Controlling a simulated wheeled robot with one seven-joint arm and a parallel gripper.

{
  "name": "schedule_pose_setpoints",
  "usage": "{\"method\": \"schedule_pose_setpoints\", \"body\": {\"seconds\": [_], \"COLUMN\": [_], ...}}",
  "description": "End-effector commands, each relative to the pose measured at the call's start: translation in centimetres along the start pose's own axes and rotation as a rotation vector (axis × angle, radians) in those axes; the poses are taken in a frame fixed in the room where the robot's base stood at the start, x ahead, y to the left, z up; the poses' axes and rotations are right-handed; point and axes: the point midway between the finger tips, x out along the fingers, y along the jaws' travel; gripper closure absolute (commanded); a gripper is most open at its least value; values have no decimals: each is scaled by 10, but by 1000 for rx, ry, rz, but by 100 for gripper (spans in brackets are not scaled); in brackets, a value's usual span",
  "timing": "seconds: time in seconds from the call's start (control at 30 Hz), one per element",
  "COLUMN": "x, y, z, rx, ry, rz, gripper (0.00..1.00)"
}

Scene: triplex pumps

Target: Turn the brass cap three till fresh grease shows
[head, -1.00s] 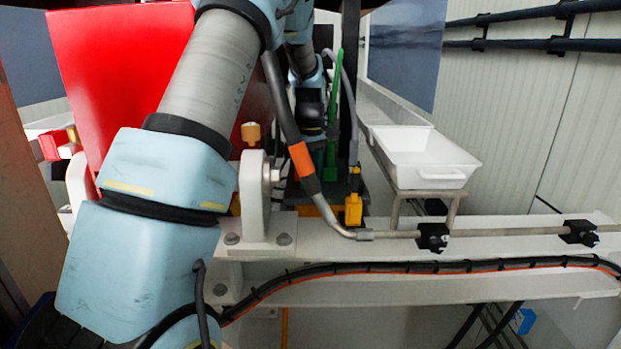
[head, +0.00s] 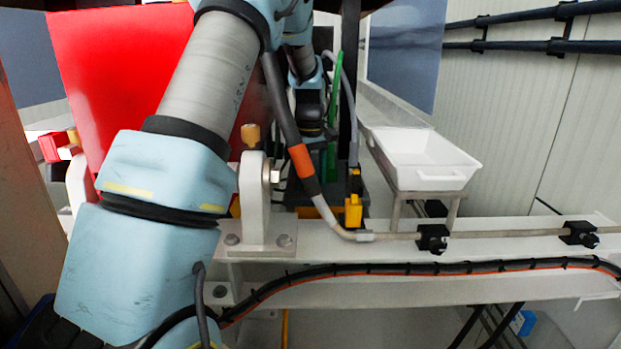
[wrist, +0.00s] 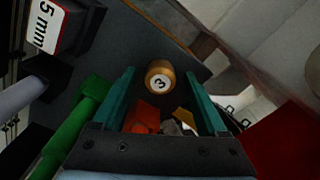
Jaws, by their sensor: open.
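The brass cap three (wrist: 160,78) shows in the wrist view as a round brass knob with a white disc marked 3. It lies just beyond and between the tips of my gripper (wrist: 158,85), whose two green fingers are open on either side. I cannot tell whether either finger touches it. No grease is visible around the cap. In the head view another brass cap (head: 251,135) stands on a white bearing bracket (head: 254,190); its number is not visible. My arm covers part of the head view, and the fingertips cannot be made out there.
A green pipe (wrist: 75,130) and a block marked 5 mm (wrist: 52,25) are left of my gripper in the wrist view. A red panel (head: 115,75) stands left in the head view. A white tray (head: 425,160) sits on a stand at right, beyond a hose with an orange band (head: 299,160).

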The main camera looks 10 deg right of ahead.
Motion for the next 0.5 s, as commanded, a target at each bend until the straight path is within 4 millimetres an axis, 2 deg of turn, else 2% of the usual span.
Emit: {"method": "schedule_pose_setpoints", "body": {"seconds": [0.27, 0.37, 0.5], "x": [-5, -18, -46], "y": [0, 1, 1], "z": [0, -1, -1], "rx": [0, 0, 0], "ry": [1, 3, 4], "rz": [1, 3, 4], "gripper": [24, 24, 24]}}
